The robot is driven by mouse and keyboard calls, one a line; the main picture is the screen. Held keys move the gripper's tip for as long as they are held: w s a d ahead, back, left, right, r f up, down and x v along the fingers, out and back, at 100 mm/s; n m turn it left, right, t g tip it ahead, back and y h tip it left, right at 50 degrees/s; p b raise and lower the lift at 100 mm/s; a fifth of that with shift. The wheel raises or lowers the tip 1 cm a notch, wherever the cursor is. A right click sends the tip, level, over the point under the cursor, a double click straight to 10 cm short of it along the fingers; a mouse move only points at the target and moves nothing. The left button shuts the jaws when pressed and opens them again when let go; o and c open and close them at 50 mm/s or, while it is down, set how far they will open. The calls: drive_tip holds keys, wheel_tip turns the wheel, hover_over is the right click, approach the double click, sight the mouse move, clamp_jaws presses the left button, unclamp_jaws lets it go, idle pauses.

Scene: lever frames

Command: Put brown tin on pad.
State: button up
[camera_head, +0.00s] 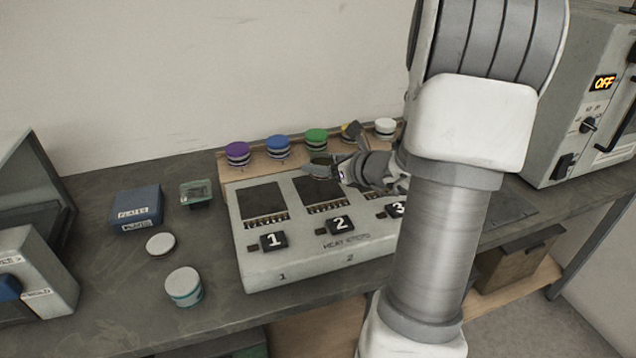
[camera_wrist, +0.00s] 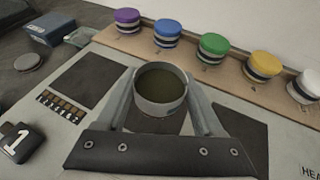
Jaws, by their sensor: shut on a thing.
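The brown tin (camera_wrist: 161,86) is a small round metal tin with a dark brown top. My gripper (camera_wrist: 163,92) is shut on it, one finger on each side, in the wrist view. In the head view my gripper (camera_head: 335,172) holds the tin (camera_head: 321,167) over the dark pad (camera_head: 318,190) marked 2. Whether the tin touches that pad I cannot tell. The dark pad marked 1 (camera_head: 262,201) lies bare to the left. The pad by the label 3 is mostly hidden behind my arm.
Purple (camera_head: 238,154), blue (camera_head: 278,147), green (camera_head: 316,139), yellow (camera_wrist: 263,66) and white (camera_head: 386,128) lidded tins line the shelf behind the heat station (camera_head: 310,258). A blue box (camera_head: 137,208) and a white-lidded jar (camera_head: 184,287) stand at left. An oven-like unit (camera_head: 580,100) stands at right.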

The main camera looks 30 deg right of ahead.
sight(318, 187)
drive_tip(key=shift+x, duration=0.85)
drive_tip(key=shift+f+b, duration=0.8)
drive_tip(key=shift+f, duration=1.25)
drive_tip(key=shift+f, duration=0.15)
drive_tip(key=o, duration=1.4)
drive_tip(key=shift+o, duration=0.2)
drive_tip(key=shift+s+r, duration=0.3)
drive_tip(key=shift+r, duration=0.05)
drive_tip(key=p+v, duration=0.2)
drive_tip(key=v, duration=0.9)
drive_tip(key=shift+s+f+p, duration=0.1)
drive_tip(key=shift+s+p, duration=0.15)
drive_tip(key=shift+p, duration=0.05)
